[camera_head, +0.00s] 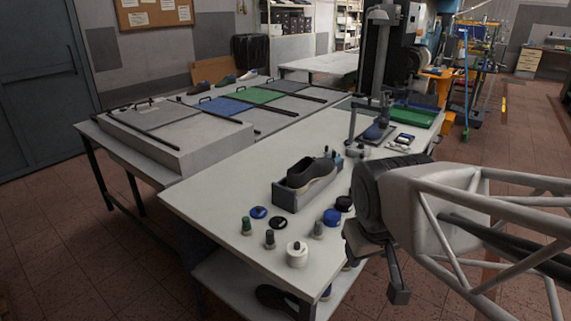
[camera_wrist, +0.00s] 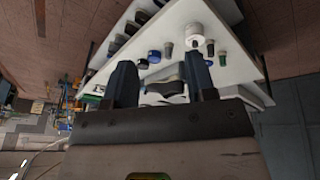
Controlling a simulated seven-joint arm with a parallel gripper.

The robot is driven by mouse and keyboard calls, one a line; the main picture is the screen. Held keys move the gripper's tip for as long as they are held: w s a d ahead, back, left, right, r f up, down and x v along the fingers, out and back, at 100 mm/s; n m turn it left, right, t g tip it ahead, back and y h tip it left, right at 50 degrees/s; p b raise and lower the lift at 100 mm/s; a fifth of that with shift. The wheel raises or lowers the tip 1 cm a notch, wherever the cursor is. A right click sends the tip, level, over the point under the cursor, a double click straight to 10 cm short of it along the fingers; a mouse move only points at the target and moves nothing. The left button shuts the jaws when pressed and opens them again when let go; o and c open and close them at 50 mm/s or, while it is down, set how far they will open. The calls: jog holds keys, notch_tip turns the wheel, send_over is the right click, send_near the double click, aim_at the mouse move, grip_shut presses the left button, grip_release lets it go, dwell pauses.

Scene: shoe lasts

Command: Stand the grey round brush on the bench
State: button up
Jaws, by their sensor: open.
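Two small grey upright pieces stand on the white bench (camera_head: 225,200): a grey round brush shape (camera_head: 270,239) near the front edge and a similar grey one (camera_head: 318,228) to its right. I cannot tell which is the grey round brush. In the wrist view two grey pieces (camera_wrist: 210,47) and (camera_wrist: 168,50) also show beyond my fingers. My gripper (camera_head: 376,266) hangs to the right of the bench's front end, apart from these pieces. In the wrist view my gripper (camera_wrist: 163,82) has its two fingers spread, with nothing held between them.
A green-based piece (camera_head: 247,226), a white spool-like piece (camera_head: 297,254), a blue disc (camera_head: 258,212), and blue (camera_head: 332,217) and black (camera_head: 344,203) round pieces crowd the front. A grey box (camera_head: 290,196) with a dark shoe stands behind. Bare bench lies to the left.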

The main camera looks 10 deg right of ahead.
jog(key=shift+m+g+y, duration=0.4)
jog(key=shift+m+g, duration=0.2)
jog(key=shift+m, duration=0.2)
jog(key=s, duration=0.1)
jog(key=s+a, duration=0.1)
jog(key=s, duration=0.2)
jog(key=shift+a+f, duration=0.2)
jog(key=shift+a, duration=0.15)
